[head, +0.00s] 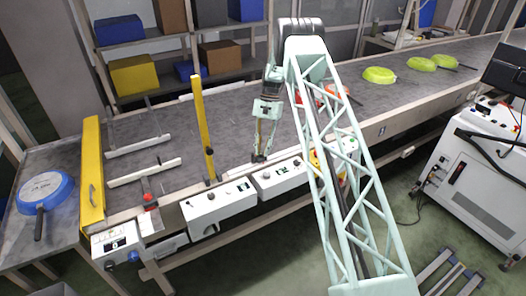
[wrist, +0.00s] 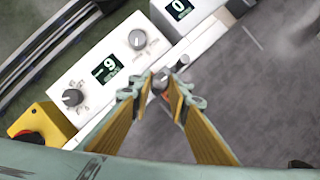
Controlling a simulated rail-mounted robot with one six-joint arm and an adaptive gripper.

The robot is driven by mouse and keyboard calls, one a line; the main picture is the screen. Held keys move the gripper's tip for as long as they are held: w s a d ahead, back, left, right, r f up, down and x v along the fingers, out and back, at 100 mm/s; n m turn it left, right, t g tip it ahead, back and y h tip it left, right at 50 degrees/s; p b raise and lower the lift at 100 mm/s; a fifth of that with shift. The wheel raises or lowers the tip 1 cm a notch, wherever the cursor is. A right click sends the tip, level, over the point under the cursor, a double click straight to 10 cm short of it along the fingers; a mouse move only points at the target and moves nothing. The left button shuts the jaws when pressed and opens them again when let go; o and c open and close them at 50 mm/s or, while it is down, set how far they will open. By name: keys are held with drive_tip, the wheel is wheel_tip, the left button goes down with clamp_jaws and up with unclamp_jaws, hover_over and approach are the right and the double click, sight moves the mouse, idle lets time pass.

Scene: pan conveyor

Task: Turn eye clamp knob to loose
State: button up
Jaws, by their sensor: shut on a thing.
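My gripper (head: 259,156) points down at the conveyor's near edge, just behind the control boxes. In the wrist view my gripper (wrist: 160,84) has its yellow-padded fingers closed around a small part, the eye clamp knob (wrist: 159,87), of which only a little shows between the tips. A small dark post with a pale end (wrist: 182,63) stands right beside the fingertips. The fingers hide most of the knob, and I cannot read its turn position. In the head view the knob is too small and covered to make out.
A white control box (wrist: 105,70) with grey dials and a display reading 9 sits beside the gripper. A yellow gate arm (head: 204,130) stands upright to the left on the conveyor (head: 235,110). Green pans (head: 379,75) lie at the far right, a blue pan (head: 45,189) at far left.

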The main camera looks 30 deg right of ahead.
drive_tip(key=shift+n+g+h, duration=0.3)
drive_tip(key=shift+n, duration=0.8)
drive_tip(key=o, duration=0.8)
drive_tip(key=shift+o, duration=0.2)
drive_tip(key=shift+w, duration=0.1)
drive_tip(key=v, duration=1.2)
drive_tip(key=shift+a, duration=0.15)
